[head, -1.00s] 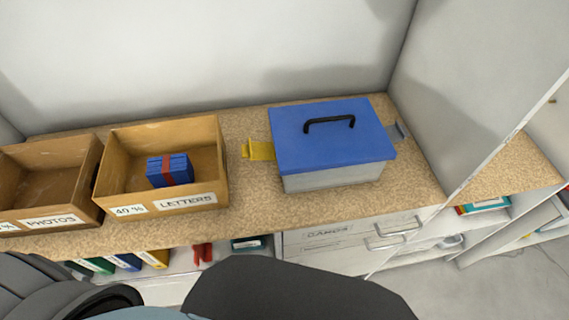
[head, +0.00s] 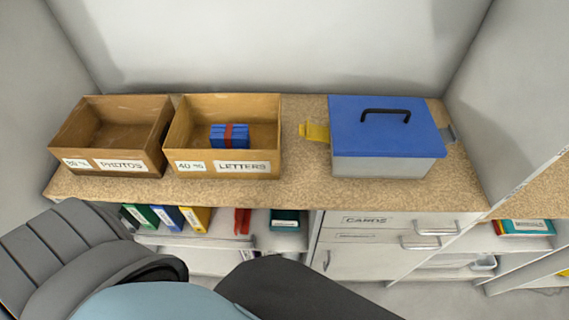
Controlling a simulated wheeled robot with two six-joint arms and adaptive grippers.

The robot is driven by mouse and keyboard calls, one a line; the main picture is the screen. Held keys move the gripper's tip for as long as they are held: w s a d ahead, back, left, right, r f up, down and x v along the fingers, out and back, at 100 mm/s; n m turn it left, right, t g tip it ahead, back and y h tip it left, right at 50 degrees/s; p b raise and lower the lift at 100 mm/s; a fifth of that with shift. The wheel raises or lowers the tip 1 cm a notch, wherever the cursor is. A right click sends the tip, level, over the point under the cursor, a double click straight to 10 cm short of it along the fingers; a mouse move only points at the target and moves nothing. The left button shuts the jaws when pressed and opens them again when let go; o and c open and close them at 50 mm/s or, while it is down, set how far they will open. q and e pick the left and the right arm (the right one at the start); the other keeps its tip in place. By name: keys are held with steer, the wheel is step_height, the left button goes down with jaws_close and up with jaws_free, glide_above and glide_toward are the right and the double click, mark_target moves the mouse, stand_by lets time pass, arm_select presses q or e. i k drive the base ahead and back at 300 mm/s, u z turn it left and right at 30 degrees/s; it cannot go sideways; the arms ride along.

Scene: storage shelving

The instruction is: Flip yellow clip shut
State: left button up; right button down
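The yellow clip (head: 315,132) sticks out to the left from the left side of a box with a blue lid (head: 352,113) and grey body (head: 380,166). It stands open, folded outward. The lid is down and has a black handle (head: 386,114) on top. The box stands on the speckled counter (head: 300,185). Dark parts of my own arms show at the bottom of the view, but neither gripper is in view.
Left of the box stand an open LETTERS box (head: 268,128) holding a blue bundle with a red band (head: 229,136), and an open PHOTOS box (head: 82,128). Walls close the back and both sides. Below are binders (head: 168,219) and drawers (head: 358,260). Bare counter lies before the boxes.

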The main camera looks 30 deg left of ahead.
mark_target(311, 132)
steer(key=k, duration=0.95)
steer(key=u, duration=1.65)
steer(key=i, duration=0.5)
steer(key=z, duration=0.05)
